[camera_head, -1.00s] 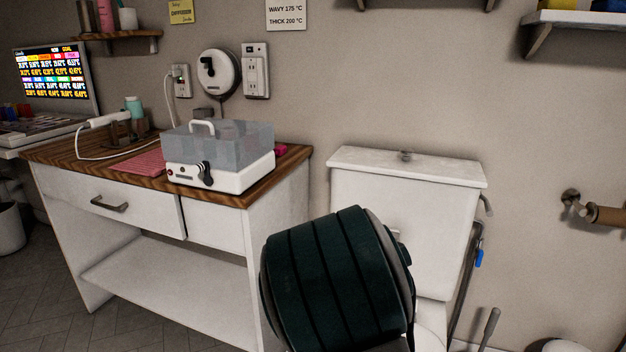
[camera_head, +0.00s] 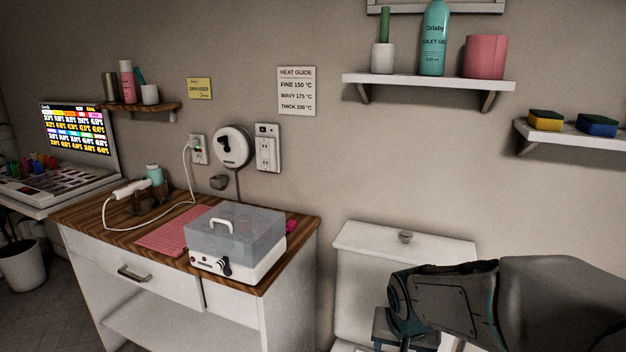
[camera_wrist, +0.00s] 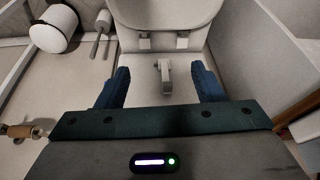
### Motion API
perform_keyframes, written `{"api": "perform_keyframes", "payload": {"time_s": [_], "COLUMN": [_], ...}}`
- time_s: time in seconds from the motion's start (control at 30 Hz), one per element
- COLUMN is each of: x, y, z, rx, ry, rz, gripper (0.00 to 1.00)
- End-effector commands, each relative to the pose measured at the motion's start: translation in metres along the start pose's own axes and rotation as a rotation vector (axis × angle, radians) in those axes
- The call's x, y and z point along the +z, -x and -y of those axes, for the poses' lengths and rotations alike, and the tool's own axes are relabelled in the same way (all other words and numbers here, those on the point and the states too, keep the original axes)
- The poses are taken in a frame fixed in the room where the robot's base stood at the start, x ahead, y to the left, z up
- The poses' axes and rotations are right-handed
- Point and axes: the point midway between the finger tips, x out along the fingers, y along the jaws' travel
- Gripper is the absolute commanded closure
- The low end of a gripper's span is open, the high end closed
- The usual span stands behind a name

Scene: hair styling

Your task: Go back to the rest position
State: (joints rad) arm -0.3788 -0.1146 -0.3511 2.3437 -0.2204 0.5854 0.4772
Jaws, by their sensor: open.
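My gripper (camera_wrist: 165,88) shows in the wrist view with its two blue fingers wide apart and nothing between them. It points down over the toilet (camera_wrist: 168,14), whose seat shows at the top of that view. In the head view my dark arm reaches in from the lower right, in front of the white toilet tank (camera_head: 365,255). The gripper's fingertips cannot be made out in the head view.
A wooden-topped counter (camera_head: 110,238) at the left holds a white box with a clear lid (camera_head: 235,235), a pink mat (camera_head: 172,235) and a white corded styling tool (camera_head: 132,189). Wall shelves (camera_head: 430,82) hang above.

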Motion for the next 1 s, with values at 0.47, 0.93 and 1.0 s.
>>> {"api": "perform_keyframes", "payload": {"time_s": [0.47,0.93,1.0], "x": [0.034,0.056,0.056], "y": [0.173,0.221,0.221], "z": [-0.015,-0.018,-0.018], "rx": [-0.055,-0.058,-0.058], "ry": [0.172,0.262,0.262], "rz": [0.07,0.095,0.095], "gripper": [0.38,0.38,0.38]}}
